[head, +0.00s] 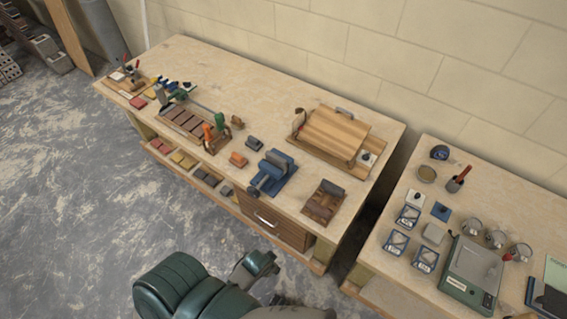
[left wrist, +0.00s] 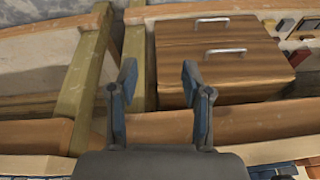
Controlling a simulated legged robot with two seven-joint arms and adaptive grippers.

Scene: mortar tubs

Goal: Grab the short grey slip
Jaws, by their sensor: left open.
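Several grey slips are in view, and I cannot tell for sure which is the short one. A small grey slip (head: 254,143) lies on the bench top behind the blue vise (head: 272,172). Another grey slip (head: 331,187) lies on a brown board near the bench's right end. More grey pieces (head: 212,180) lie on the low shelf under the front edge. My left gripper (left wrist: 158,76) is open and empty in the left wrist view, in front of the bench's wooden drawers (left wrist: 222,65). My right gripper is not in view.
An orange block (head: 238,159) sits left of the vise. A rack of brown slips (head: 187,124) and a striped wooden board (head: 331,134) stand on the bench. A second bench (head: 390,261) with a scale and jars is at right, across a narrow gap.

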